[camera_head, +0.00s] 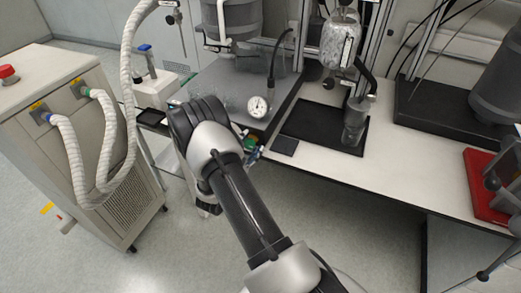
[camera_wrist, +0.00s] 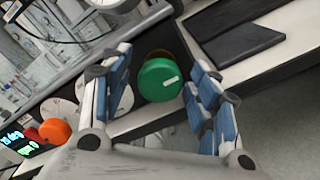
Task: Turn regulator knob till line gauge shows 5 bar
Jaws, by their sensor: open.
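The green round knob (camera_wrist: 160,80) with a white mark on its face shows in the wrist view, between the two blue-padded fingers of my gripper (camera_wrist: 160,92). My gripper is open, with a gap visible on both sides of the knob. In the head view a bit of the green knob (camera_head: 250,143) shows beside my arm, below the gauge; my arm hides much of that spot. A round white-faced gauge (camera_head: 257,107) stands at the bench's front edge; its reading is too small to tell. Part of a round gauge rim also shows at the wrist view's top (camera_wrist: 108,3).
An orange knob (camera_wrist: 55,131) and a lit display (camera_wrist: 14,138) lie left of my fingers. A black tray (camera_head: 312,122) and a glass vessel (camera_head: 356,120) stand on the bench. A wheeled unit with hoses (camera_head: 112,140) stands left. The floor at front is clear.

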